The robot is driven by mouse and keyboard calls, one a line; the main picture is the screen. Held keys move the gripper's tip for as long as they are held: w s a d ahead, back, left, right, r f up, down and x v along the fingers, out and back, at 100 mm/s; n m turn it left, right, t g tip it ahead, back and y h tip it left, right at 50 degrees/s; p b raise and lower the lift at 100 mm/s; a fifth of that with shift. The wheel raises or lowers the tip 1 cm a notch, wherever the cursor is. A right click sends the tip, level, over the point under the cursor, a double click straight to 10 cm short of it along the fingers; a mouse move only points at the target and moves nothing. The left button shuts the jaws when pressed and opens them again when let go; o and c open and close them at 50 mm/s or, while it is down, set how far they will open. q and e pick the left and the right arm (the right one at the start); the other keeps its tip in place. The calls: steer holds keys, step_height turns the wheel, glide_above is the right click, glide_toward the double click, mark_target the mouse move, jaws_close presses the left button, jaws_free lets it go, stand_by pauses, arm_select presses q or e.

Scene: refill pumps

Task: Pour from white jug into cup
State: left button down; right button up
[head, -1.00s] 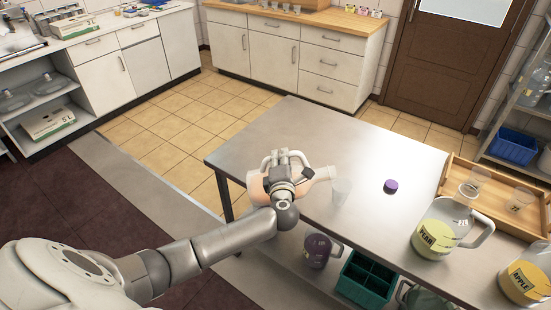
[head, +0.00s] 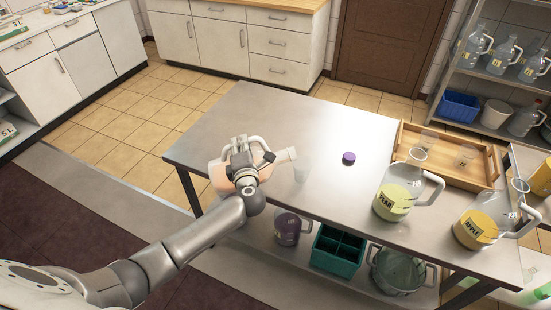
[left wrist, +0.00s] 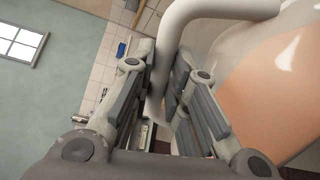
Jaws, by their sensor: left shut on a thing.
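My left gripper (head: 249,153) is shut on the handle of the white jug (head: 217,176) above the near left part of the steel table (head: 240,110). In the left wrist view, the handle (left wrist: 176,45) passes between the fingers, and peach-coloured contents show in the jug (left wrist: 270,80). My right gripper is not in view.
A purple cap (head: 348,158) lies on the table. A pear jug (head: 397,198), an apple jug (head: 482,224) and a wooden tray (head: 484,183) with clear cups stand at the right. A purple jug (head: 287,229) and a green crate (head: 337,250) sit on the lower shelf.

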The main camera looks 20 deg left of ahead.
arm_select(q)
steer(key=shift+r, duration=0.25)
steer(key=shift+w+d+r+m+p, duration=0.2)
steer(key=shift+w+m+p, duration=0.1)
steer(key=shift+p, duration=0.15)
steer(key=shift+d+f, duration=0.1)
steer(key=shift+d, duration=0.05)
steer(key=shift+w+d+r+m+p, duration=0.15)
steer(key=shift+r+m+p, duration=0.2)
steer(key=shift+p, duration=0.35)
steer(key=shift+w+d+r+p, duration=0.1)
steer(key=shift+d+r+p, duration=0.15)
steer(key=shift+p, duration=0.2)
steer(key=shift+r+m, duration=0.1)
steer(key=shift+m, duration=0.15)
